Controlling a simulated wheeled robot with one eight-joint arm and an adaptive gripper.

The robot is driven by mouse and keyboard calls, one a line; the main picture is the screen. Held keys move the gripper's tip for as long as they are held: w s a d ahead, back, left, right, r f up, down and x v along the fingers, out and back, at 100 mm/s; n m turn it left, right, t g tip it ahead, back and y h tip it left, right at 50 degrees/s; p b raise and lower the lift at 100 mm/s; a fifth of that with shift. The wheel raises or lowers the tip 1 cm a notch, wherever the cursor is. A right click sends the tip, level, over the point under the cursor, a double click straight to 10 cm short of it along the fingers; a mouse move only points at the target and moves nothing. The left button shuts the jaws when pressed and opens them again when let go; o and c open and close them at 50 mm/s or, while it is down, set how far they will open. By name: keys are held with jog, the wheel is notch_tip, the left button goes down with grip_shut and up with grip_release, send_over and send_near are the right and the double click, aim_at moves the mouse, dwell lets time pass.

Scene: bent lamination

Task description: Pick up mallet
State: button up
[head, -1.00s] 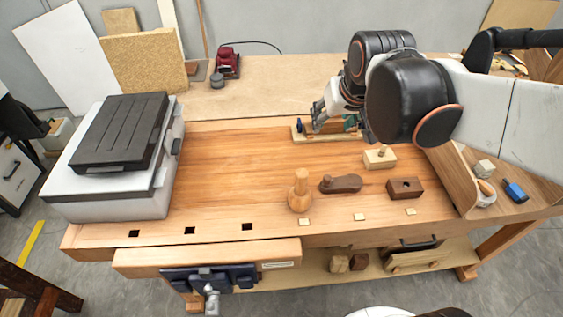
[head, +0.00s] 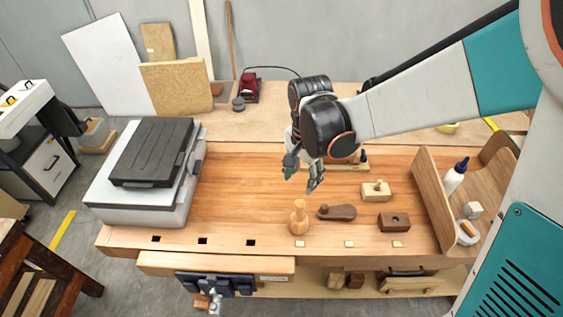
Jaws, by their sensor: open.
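A light wooden turned piece with a round body and a narrow knob on top, which looks like the mallet (head: 299,218), stands upright near the front edge of the workbench (head: 225,215). My gripper (head: 302,180) hangs above the bench with its fingers spread and nothing between them. In the picture it is just above the mallet and apart from it. How high it is over the bench is hard to tell.
A dark wooden plane-like tool (head: 336,213) lies right of the mallet. A pale block with a peg (head: 376,190) and a brown block (head: 394,222) are farther right. A grey case (head: 140,180) fills the bench's left end. The bench between case and mallet is clear.

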aim_at(300, 203)
notch_tip(300, 203, down, 14)
jog(key=b, duration=0.9)
jog(key=shift+s, duration=0.15)
grip_shut()
